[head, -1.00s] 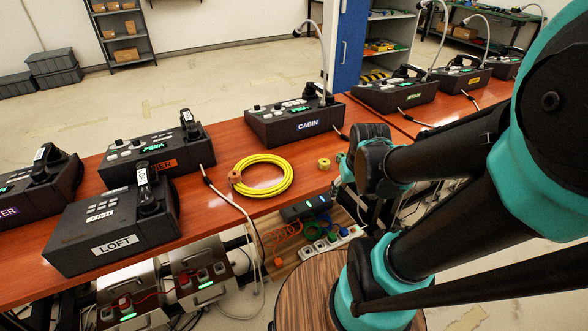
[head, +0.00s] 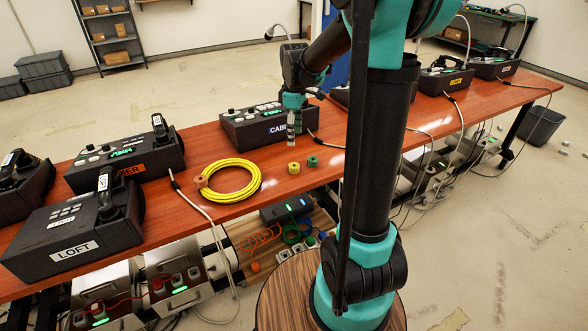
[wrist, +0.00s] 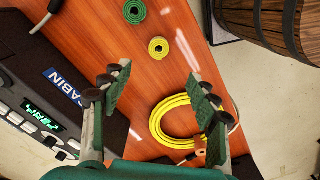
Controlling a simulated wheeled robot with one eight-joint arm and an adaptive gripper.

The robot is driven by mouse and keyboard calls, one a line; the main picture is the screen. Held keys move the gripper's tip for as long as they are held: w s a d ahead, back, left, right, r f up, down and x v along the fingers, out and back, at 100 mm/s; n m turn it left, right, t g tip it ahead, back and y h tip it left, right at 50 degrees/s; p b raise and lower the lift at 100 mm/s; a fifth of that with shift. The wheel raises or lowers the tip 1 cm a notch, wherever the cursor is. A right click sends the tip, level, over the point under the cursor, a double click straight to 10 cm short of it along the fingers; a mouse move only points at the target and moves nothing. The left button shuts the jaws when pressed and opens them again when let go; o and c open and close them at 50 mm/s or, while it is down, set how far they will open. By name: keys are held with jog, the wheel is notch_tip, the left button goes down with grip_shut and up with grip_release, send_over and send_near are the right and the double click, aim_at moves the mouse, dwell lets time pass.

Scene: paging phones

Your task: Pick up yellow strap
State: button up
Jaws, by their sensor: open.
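A small yellow rolled strap (head: 293,168) lies on the red-brown table in front of the CABIN phone. It also shows in the wrist view (wrist: 158,48), beyond my fingertips. A similar green roll (head: 312,161) lies close to its right; in the wrist view the green roll (wrist: 134,12) is at the top. My gripper (head: 291,138) points down above the table, by the CABIN phone's front and a little above the yellow strap. In the wrist view my gripper (wrist: 158,82) has its fingers wide apart with nothing held between them.
A yellow cable coil (head: 258,188) lies left of the strap; in the wrist view it is partly behind the right finger. The CABIN phone (head: 250,127) stands close behind my gripper. Other phones, such as the LOFT phone (head: 75,230), stand along the table (head: 340,130).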

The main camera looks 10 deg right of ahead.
aim_at(294, 165)
notch_tip(294, 165, down, 13)
jog(key=shift+w+r, duration=0.1)
dwell(0.5)
jog(key=c, duration=0.9)
